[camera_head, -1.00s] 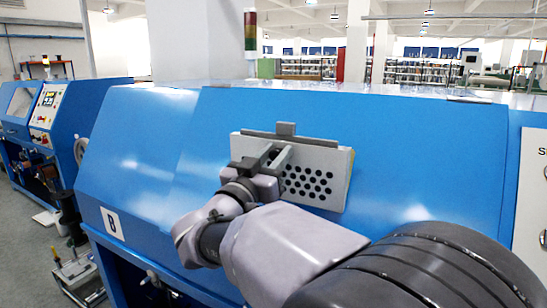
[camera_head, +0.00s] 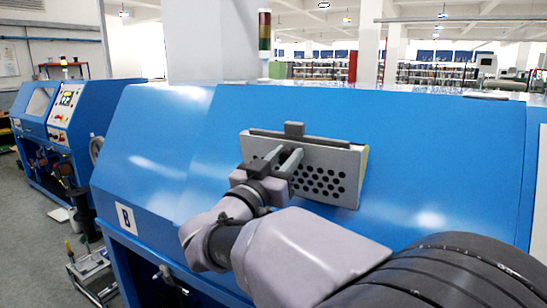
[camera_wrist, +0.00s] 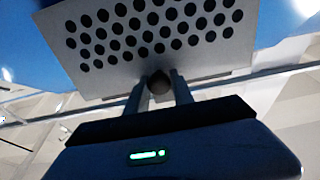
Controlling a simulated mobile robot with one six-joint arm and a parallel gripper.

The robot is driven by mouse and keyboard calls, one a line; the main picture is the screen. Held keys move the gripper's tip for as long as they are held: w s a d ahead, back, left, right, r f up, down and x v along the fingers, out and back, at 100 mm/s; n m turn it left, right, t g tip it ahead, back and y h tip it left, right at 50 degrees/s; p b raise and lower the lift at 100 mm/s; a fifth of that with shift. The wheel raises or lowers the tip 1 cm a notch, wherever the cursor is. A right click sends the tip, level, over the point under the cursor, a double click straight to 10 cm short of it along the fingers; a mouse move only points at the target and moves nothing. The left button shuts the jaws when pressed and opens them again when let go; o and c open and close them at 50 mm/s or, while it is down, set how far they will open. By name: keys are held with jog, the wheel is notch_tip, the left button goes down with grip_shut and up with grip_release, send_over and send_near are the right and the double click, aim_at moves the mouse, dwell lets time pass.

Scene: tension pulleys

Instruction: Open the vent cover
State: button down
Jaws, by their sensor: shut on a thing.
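The vent cover (camera_head: 322,192) is a light grey plate with rows of round dark holes and a dark bar with a block along its top. It sits on the sloped blue front of a machine, with a pale yellowish gap showing at its right edge. My gripper (camera_head: 284,158) is in front of the cover's left middle part. In the wrist view, the perforated cover (camera_wrist: 235,57) fills the top, and my gripper (camera_wrist: 160,92) is shut on a small dark knob (camera_wrist: 160,79) at the cover's edge. The head view hides the knob.
The blue machine panel (camera_head: 440,160) spreads around the cover and is clear to the right. A second blue machine (camera_head: 62,110) stands at the left. A stack light (camera_head: 264,35) rises behind the panel. Floor lies at lower left.

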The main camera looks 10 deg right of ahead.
jog(key=c, duration=1.1)
grip_release()
jog(key=v, duration=1.7)
jog(key=shift+s+a+f, duration=0.1)
jog(key=shift+s+a, duration=0.05)
